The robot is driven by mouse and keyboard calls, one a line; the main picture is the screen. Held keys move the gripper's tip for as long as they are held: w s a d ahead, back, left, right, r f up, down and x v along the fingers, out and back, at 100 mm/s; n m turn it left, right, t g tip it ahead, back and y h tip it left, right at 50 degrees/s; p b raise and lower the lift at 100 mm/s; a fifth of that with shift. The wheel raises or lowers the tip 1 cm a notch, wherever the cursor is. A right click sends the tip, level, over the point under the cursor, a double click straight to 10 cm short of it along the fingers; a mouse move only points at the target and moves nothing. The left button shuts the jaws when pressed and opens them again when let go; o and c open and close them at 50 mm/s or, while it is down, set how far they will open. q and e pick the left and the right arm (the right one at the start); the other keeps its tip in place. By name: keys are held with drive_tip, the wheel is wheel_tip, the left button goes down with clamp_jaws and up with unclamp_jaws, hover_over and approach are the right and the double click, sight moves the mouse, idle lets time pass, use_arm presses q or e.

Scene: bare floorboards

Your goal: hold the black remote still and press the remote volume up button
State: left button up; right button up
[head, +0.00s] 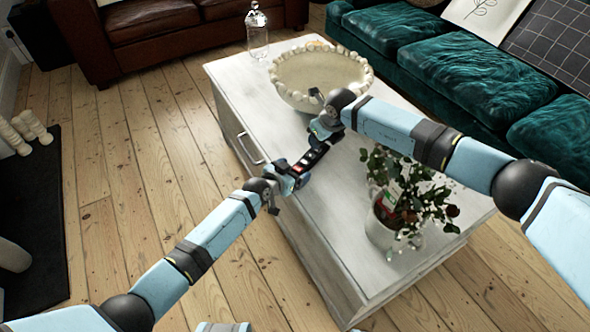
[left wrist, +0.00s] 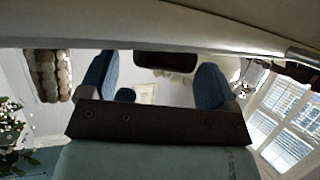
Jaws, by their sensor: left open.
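The black remote (head: 308,159) is near the drawer-side edge of the white coffee table, its button face with a red spot partly showing. I cannot tell whether it rests on the table or is held above it. My left gripper (head: 285,182) is at its near end, open. In the left wrist view the two blue fingers (left wrist: 155,85) stand apart, with a dark end, probably the remote (left wrist: 166,62), between and beyond them. My right gripper (head: 322,126) is at the remote's far end; its fingers are too small and hidden to read. The volume up button cannot be made out.
The white coffee table (head: 330,225) bears a large beaded bowl (head: 282,92) beyond the grippers, a potted plant (head: 385,232) at right and a glass jar (head: 257,35) at the back. Sofas (head: 440,70) stand behind. Bare floorboards (head: 140,160) lie open at left.

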use_arm(q)
drive_tip(key=shift+w+d+f, duration=0.2)
drive_tip(key=shift+w+d, duration=0.1)
drive_tip(key=shift+w, duration=0.15)
drive_tip(key=c, duration=1.1)
use_arm(e)
drive_tip(key=shift+c, duration=0.4)
clamp_jaws()
idle(0.8)
